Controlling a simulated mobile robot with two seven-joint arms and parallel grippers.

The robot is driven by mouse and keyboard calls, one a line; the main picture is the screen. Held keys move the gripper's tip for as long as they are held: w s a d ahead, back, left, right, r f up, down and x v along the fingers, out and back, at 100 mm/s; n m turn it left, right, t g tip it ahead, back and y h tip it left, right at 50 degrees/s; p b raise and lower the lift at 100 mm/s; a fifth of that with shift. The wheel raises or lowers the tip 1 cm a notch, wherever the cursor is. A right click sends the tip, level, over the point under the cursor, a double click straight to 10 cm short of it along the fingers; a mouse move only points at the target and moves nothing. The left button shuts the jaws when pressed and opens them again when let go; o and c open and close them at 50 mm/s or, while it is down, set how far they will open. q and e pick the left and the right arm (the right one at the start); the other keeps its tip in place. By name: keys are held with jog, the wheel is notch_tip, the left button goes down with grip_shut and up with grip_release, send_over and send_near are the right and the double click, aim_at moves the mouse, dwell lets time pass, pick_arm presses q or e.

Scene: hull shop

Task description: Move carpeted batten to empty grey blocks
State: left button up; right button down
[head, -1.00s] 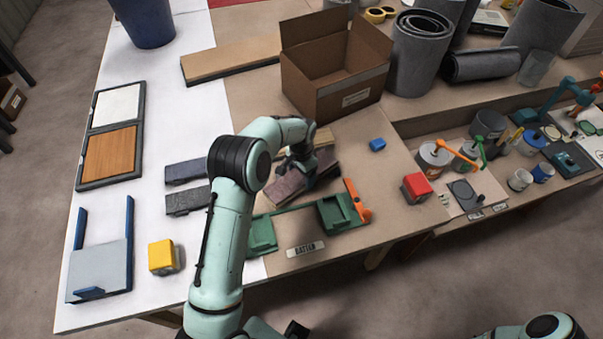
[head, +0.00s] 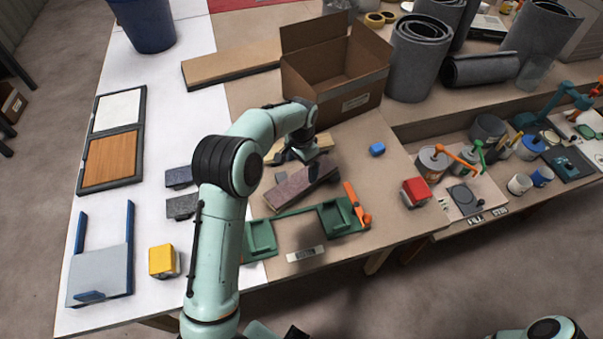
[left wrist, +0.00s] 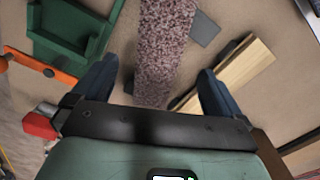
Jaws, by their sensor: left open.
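The carpeted batten (head: 297,187), mottled purple-brown, lies at a slant behind the green blocks (head: 262,238). My left gripper (head: 306,167) is above its right part, fingers pointing down. In the left wrist view the batten (left wrist: 166,40) runs between the open, spread fingers (left wrist: 155,88); I see no grip on it. Two dark grey blocks, one farther back (head: 178,177) and one nearer (head: 181,206), lie on the white surface to the left with nothing on them. My left arm partly hides their right side. My right gripper is out of view.
A plain wooden batten (left wrist: 238,72) lies beside the carpeted one. An orange-handled tool (head: 357,203) lies by the right green block (head: 338,216). An open cardboard box (head: 340,95) stands behind.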

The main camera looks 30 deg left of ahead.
pick_arm(q)
notch_tip(320, 180, up, 4)
jog(key=shift+r, duration=0.2)
jog(key=shift+f, duration=0.1)
dwell(0.5)
